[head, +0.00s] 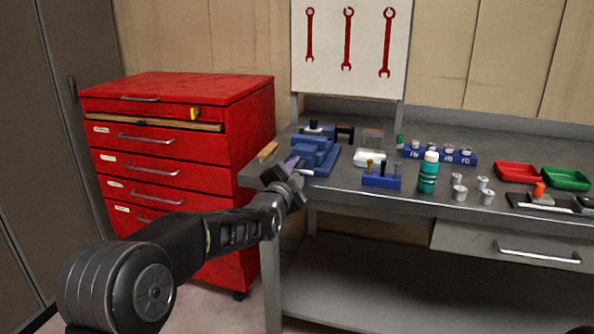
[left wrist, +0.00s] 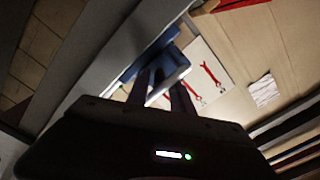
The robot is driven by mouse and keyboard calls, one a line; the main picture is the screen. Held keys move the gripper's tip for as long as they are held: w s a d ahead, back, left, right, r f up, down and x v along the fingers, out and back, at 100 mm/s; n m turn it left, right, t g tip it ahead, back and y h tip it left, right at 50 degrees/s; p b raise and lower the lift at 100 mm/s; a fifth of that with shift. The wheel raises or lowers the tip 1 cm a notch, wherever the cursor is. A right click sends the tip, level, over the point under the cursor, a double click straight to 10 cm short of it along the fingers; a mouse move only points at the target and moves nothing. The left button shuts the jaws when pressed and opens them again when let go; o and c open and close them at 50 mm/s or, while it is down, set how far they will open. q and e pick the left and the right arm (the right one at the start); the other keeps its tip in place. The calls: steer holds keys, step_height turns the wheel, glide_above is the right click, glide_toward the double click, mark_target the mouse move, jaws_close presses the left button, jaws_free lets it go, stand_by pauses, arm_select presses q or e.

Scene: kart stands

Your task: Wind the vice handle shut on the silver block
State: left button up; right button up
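The blue vice (head: 318,158) sits at the left end of the grey workbench, and its blue body also shows in the left wrist view (left wrist: 168,66). A short pale bar (head: 304,172) at the vice's front looks like the handle. My left gripper (head: 292,165) is right at the front of the vice, close to this bar. In the left wrist view its two fingers (left wrist: 160,92) stand apart, pointing at the vice. Contact is unclear. My right gripper is out of view.
A red tool cabinet (head: 180,150) stands left of the bench. Right of the vice are a blue holder (head: 381,181), a green bottle (head: 428,174), several silver cylinders (head: 460,192), and a red tray (head: 517,172) beside a green tray (head: 566,179).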

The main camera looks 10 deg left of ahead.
arm_select(q)
jaws_close()
steer(key=shift+f, duration=0.1)
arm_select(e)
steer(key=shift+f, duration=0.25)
arm_select(q)
steer(key=shift+f+n+b, duration=0.1)
steer(key=shift+n+b, duration=1.35)
steer(key=shift+n, duration=0.15)
steer(key=n+b, duration=0.2)
steer(key=n, duration=0.1)
steer(key=shift+n, duration=0.3)
steer(key=n+b, duration=0.1)
steer(key=n, duration=0.1)
steer(key=shift+n+b, duration=0.3)
steer(key=shift+b, duration=0.1)
steer(key=n+b, duration=0.1)
steer(key=n, duration=0.2)
steer(key=shift+n+b, duration=0.3)
steer(key=shift+n, duration=0.1)
steer(key=n+b, duration=0.1)
steer(key=n, duration=0.2)
steer(key=shift+r+n+b, duration=0.2)
steer(key=shift+n+b, duration=0.35)
steer(key=shift+n, duration=1.15)
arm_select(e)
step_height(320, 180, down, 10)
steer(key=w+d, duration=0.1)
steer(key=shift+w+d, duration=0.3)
